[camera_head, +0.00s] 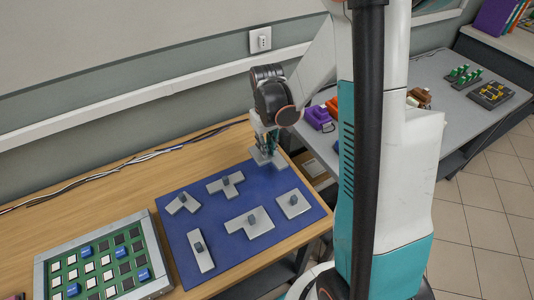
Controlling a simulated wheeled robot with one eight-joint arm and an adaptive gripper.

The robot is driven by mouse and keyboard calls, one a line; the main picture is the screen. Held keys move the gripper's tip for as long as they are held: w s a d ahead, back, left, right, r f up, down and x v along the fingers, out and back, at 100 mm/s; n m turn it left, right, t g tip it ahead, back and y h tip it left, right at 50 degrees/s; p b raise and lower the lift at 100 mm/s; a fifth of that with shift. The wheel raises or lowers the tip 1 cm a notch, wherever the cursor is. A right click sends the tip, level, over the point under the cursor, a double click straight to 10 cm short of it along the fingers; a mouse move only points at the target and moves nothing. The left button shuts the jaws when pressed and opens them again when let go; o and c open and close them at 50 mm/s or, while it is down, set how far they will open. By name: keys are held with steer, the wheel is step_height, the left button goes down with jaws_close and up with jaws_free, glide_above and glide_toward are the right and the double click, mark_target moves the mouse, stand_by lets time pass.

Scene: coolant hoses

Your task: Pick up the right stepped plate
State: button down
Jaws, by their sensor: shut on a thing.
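Several light grey plates with darker grey grip blocks lie on a blue mat (215,208). My gripper (266,146) is over the mat's far right corner, pointing down, shut on the block of a grey plate (274,161), which I take as the right stepped plate. Its outline is partly hidden by my gripper. I cannot tell whether the plate touches the mat. Another stepped plate (261,227) lies nearer the front of the mat.
A square plate (297,211), a T-shaped plate (219,188), an angled plate (190,206) and a long plate (205,263) lie around the mat. A framed board (98,241) with blue blocks stands at left. Cables (118,167) run along the wall. My arm hides part of the right side.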

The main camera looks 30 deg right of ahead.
step_height(320, 180, up, 13)
steer(key=p, duration=0.3)
steer(key=shift+p, duration=0.35)
